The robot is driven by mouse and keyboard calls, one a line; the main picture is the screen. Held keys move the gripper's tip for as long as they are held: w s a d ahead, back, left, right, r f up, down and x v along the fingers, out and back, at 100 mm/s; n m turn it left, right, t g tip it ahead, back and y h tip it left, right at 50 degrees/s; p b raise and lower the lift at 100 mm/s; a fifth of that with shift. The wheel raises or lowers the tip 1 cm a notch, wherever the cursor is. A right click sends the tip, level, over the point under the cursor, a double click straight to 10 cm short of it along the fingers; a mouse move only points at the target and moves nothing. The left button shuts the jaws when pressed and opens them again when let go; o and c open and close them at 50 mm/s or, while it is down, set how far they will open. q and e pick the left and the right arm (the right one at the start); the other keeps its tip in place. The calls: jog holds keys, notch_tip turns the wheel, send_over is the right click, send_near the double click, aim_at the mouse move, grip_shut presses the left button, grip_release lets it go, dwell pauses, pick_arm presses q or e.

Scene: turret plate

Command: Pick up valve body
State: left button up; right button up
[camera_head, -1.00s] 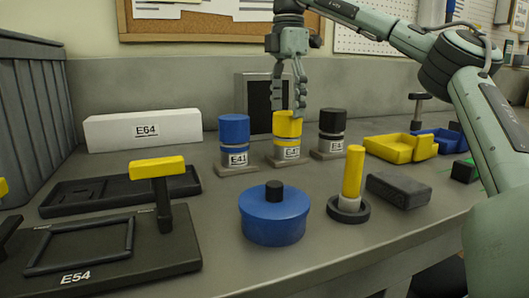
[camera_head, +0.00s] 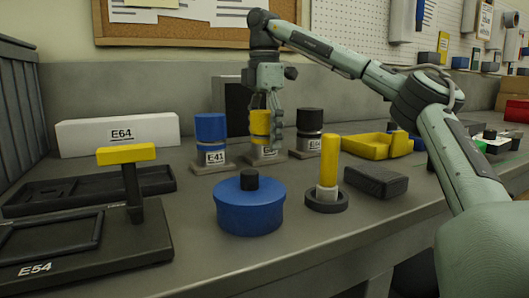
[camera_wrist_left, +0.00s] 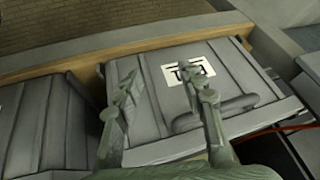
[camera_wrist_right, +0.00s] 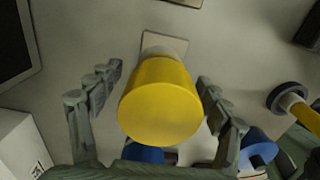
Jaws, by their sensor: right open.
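Three capped cylinders stand upright on small square bases on the bench: blue (camera_head: 210,127), yellow (camera_head: 260,124) and black (camera_head: 310,120). Which one is called the valve body cannot be told from their labels. My right gripper (camera_head: 266,118) points down at the yellow-capped one, with its fingers around the cap's upper part. In the right wrist view the yellow cap (camera_wrist_right: 160,105) lies between the open fingers, with gaps at both sides; it hides most of its lower body. My left gripper (camera_wrist_left: 168,88) is open and empty, in front of a grey labelled case (camera_wrist_left: 150,70).
A blue round pot (camera_head: 249,208), a yellow post in a black ring (camera_head: 327,200) and a dark block (camera_head: 376,181) stand in front. A white box (camera_head: 80,138), black trays and a yellow T-handle (camera_head: 126,154) are left. A yellow bin (camera_head: 366,147) is right.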

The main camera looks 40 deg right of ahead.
grip_shut()
jog(key=shift+r, duration=0.1)
dwell(0.4)
